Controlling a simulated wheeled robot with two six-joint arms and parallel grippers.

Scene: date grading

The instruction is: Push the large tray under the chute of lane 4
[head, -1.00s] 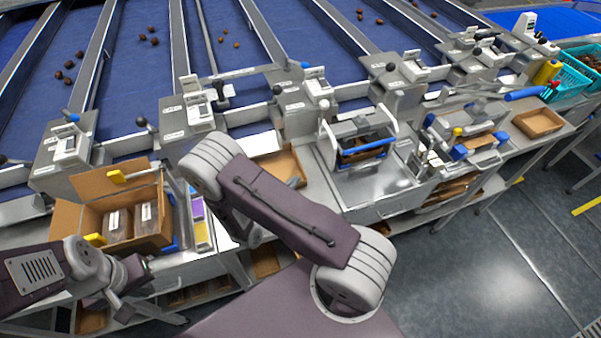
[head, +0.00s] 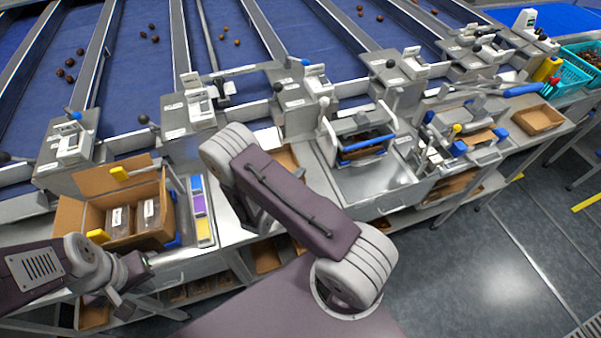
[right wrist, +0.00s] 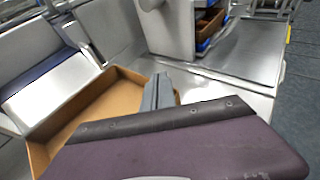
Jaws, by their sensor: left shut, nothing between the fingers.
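A brown cardboard tray (head: 287,157), which looks like the large tray, lies on the steel bench below the lane gates. In the head view my right arm hides most of it. In the right wrist view the tray (right wrist: 98,88) shows its open, empty inside. My right gripper (right wrist: 158,90) shows there as grey fingers close together at the tray's right side; I cannot tell whether they touch it. My left gripper (head: 140,272) is shut and empty, in front of the bench at the left. I cannot read lane numbers.
A cardboard box (head: 70,222) with dark packs stands left on the bench. Beside it is a strip of coloured labels (head: 201,210). A steel weighing station (head: 375,185) stands right of the tray. Another tray (head: 538,119) lies far right. Blue lanes with dates run behind.

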